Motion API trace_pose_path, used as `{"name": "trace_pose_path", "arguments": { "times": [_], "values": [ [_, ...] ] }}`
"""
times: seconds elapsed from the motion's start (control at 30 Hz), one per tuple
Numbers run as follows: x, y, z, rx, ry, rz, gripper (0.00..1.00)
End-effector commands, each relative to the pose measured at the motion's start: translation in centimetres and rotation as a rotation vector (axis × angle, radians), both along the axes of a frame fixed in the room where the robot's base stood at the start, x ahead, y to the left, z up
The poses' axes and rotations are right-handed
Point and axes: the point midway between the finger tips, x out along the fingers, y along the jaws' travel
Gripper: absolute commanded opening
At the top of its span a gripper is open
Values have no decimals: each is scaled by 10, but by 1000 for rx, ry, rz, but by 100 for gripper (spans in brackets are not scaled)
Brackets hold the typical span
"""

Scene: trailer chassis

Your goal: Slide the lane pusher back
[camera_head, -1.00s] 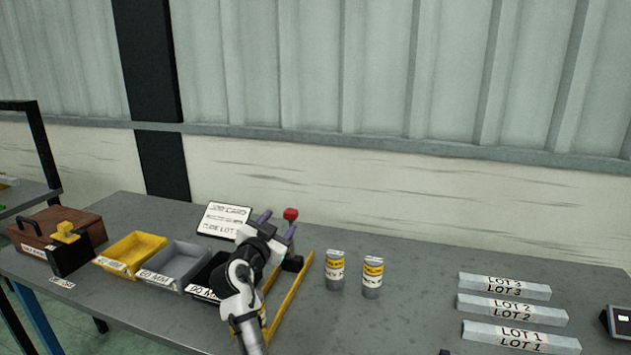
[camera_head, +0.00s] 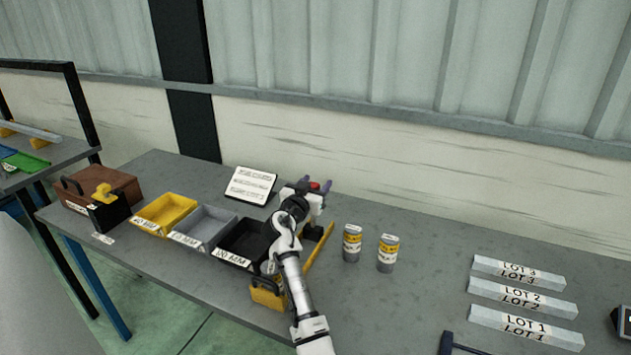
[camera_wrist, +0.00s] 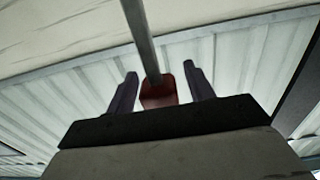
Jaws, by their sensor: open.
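The lane pusher shows as a red knob (camera_head: 314,185) at the back end of the lane. Most of its body is hidden behind my gripper. The yellow lane rail (camera_head: 320,245) runs along the right of my arm, with a yellow front piece (camera_head: 268,293) near the table's front edge. My gripper (camera_head: 315,182) is open at the knob, one finger on each side. In the wrist view the red knob (camera_wrist: 158,92) lies between the two open fingers, with visible gaps to both. A grey rod extends from it. I cannot tell any contact.
Black (camera_head: 244,242), grey (camera_head: 205,227) and yellow (camera_head: 166,213) bins stand left of the lane. Two labelled cans (camera_head: 352,243) stand close on its right. A sign (camera_head: 251,185) stands behind the bins. Lot bars (camera_head: 525,325) lie at the right. The table between cans and bars is clear.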

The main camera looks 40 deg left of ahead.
Motion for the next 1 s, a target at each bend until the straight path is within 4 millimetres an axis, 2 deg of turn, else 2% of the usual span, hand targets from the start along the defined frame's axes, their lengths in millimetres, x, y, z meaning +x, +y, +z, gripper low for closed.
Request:
{"name": "trace_pose_path", "arguments": {
  "times": [0.3, 0.7, 0.87, 1.0],
  "values": [
    [2, 0, 0, 1, -1, 0, 51],
    [2, 1, 0, 1, 0, 0, 0],
    [3, 1, -1, 1, -1, 0, 0],
    [13, 3, -5, 1, -3, -1, 0]
  ]
}}
